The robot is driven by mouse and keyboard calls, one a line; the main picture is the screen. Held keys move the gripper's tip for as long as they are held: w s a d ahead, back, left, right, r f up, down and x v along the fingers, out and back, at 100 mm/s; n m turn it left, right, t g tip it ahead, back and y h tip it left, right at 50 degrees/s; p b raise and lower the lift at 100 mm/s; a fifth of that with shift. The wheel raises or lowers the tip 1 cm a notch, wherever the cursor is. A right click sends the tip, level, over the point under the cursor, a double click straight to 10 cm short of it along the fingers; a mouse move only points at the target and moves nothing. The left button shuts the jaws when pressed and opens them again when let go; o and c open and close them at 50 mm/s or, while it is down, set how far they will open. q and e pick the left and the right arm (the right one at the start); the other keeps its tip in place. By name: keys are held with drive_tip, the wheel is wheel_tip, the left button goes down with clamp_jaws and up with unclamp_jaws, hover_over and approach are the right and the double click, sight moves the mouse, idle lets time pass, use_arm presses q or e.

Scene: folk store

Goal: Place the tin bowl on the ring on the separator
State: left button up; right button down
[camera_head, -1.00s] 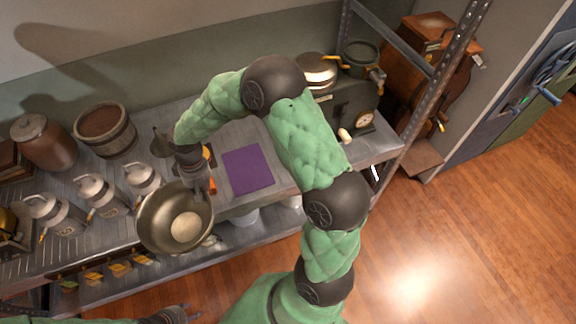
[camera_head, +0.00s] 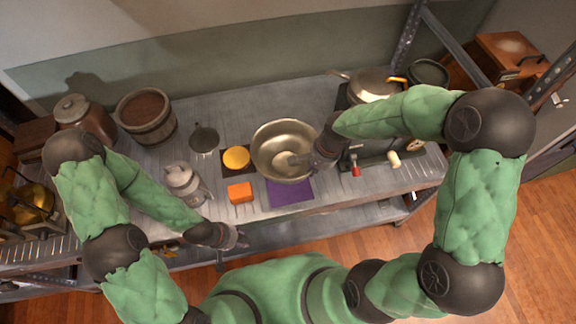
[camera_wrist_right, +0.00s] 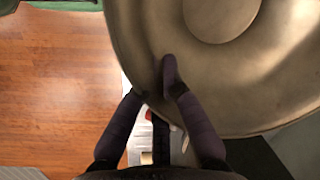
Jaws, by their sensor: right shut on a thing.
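The tin bowl (camera_head: 270,140) is a wide, round metal bowl, held over the middle of the table in the head view, beside the machine and partly over a purple cloth. My right gripper (camera_head: 300,161) is shut on its rim, at the bowl's right side. In the right wrist view the fingers (camera_wrist_right: 160,78) pinch the rim of the bowl (camera_wrist_right: 240,80), which fills the upper right. My left gripper (camera_head: 243,240) hangs empty at the table's front edge; its finger opening is too small to judge. I cannot make out the separator or its ring with certainty.
A purple cloth (camera_head: 290,193), an orange block (camera_head: 240,193) and a yellow round thing (camera_head: 236,158) lie near the bowl. A grey can (camera_head: 184,182) stands left. A wooden barrel (camera_head: 146,115) stands behind. A pan (camera_head: 375,84) and a dark pot (camera_head: 429,72) stand at the right.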

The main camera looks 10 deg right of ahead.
drive_tip(key=b+x, duration=0.1)
drive_tip(key=x, duration=0.2)
drive_tip(key=d+b+x, duration=0.1)
drive_tip(key=x, duration=0.2)
drive_tip(key=b+x, duration=0.1)
drive_tip(key=x, duration=0.2)
drive_tip(key=shift+s+d+f, duration=0.25)
drive_tip(key=shift+d+f, duration=0.1)
drive_tip(key=shift+f, duration=0.2)
drive_tip(key=shift+r, duration=0.1)
drive_tip(key=c, duration=1.4)
unclamp_jaws()
drive_tip(key=shift+s, duration=0.1)
